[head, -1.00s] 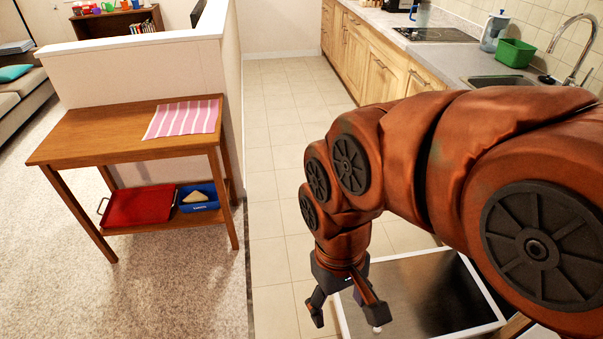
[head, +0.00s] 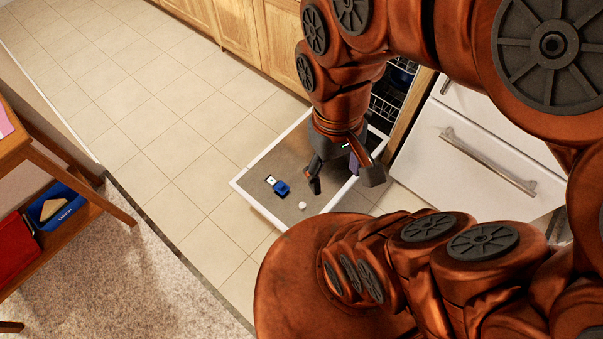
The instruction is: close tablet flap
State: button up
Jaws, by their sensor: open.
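The dishwasher door (head: 262,170) lies folded down flat, its grey inner panel facing up inside a white rim. A small dispenser with a blue part (head: 281,188) and a pale, dark-edged part (head: 271,180) sits on the panel; I take the blue part to be the tablet flap, which looks open, but it is too small to be sure. A round white knob (head: 302,205) is nearby on the panel. My gripper (head: 344,181) is open and empty, pointing down over the door. It is right of the blue part, apart from it in the picture; its height is unclear.
Dishwasher racks (head: 385,106) show behind my arm. A white drawer front with a bar handle (head: 488,160) is to the right. A wooden side table (head: 75,185) holds a red tray (head: 14,250) and a blue box (head: 60,217). Floor left of the door is clear.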

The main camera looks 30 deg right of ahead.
aim_at(281, 187)
jog(key=z, duration=0.05)
jog(key=k, duration=1)
jog(key=u, duration=1.5)
jog(key=i, duration=1.35)
jog(key=z, duration=1.25)
